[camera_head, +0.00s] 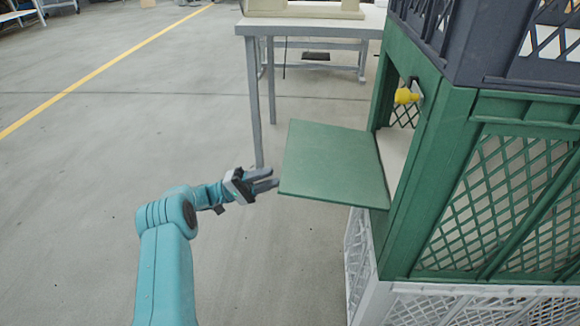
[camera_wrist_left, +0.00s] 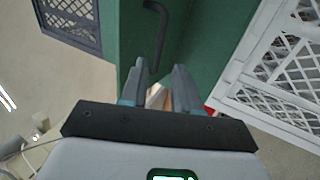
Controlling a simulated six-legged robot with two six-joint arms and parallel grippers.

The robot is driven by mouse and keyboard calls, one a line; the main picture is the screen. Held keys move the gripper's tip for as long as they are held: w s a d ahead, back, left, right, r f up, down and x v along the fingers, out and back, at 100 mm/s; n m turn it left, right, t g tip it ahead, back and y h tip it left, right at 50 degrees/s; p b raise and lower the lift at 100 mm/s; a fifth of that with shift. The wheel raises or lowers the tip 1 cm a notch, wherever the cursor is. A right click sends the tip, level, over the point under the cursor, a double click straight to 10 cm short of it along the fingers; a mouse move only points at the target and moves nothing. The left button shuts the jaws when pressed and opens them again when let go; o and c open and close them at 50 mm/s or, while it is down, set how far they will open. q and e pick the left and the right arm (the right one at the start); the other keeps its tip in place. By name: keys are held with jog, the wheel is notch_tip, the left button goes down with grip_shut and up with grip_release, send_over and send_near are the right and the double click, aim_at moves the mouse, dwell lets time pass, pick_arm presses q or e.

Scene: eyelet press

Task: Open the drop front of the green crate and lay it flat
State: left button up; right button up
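The green crate (camera_head: 425,165) stands at the right in the head view. Its drop front (camera_head: 335,165) is swung down and sticks out to the left, about level, with the opening uncovered behind it. My left gripper (camera_head: 272,181) is beside the front's outer left edge, close to its near corner; I cannot tell whether it touches. In the left wrist view its two fingers (camera_wrist_left: 160,85) stand apart with a gap and nothing held between them. A dark hooked handle (camera_wrist_left: 155,35) shows on a green surface beyond the fingertips. My right gripper is not in view.
A white crate (camera_head: 480,307) is below the green one and a dark crate (camera_head: 455,40) above. A grey table (camera_head: 310,24) stands behind. The floor at left is clear.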

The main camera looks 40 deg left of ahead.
pick_arm(q)
jog(key=b+v, duration=0.3)
jog(key=v, duration=0.2)
jog(key=shift+s+a+f, duration=0.15)
jog(key=shift+a, duration=0.05)
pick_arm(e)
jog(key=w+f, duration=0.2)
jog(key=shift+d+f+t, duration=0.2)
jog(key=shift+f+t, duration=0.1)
